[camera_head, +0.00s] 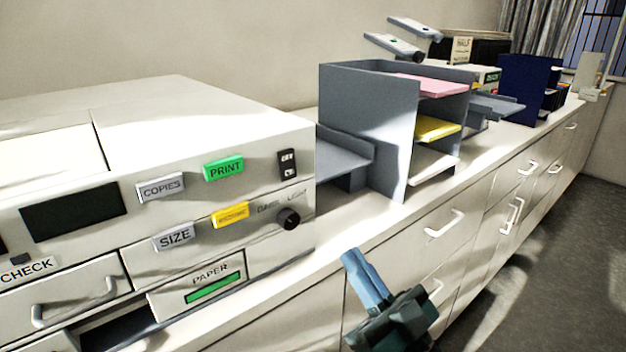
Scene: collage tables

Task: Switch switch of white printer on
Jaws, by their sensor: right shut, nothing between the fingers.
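The white printer (215,138) stands at the left on the counter, its front panel facing me. Its black rocker switch (288,164) is at the panel's upper right, beside the green PRINT button (223,168); its marking is too small to read for sure. My right gripper (350,255) is shut and empty. It shows low in the middle, in front of the counter's edge, below and to the right of the switch and apart from the printer. My left gripper is not in view.
A black knob (288,218) sticks out below the switch. A grey paper organizer (368,125) with coloured sheets stands right of the printer. The white counter (365,218) runs back to the right, with drawer handles (444,223) on its front.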

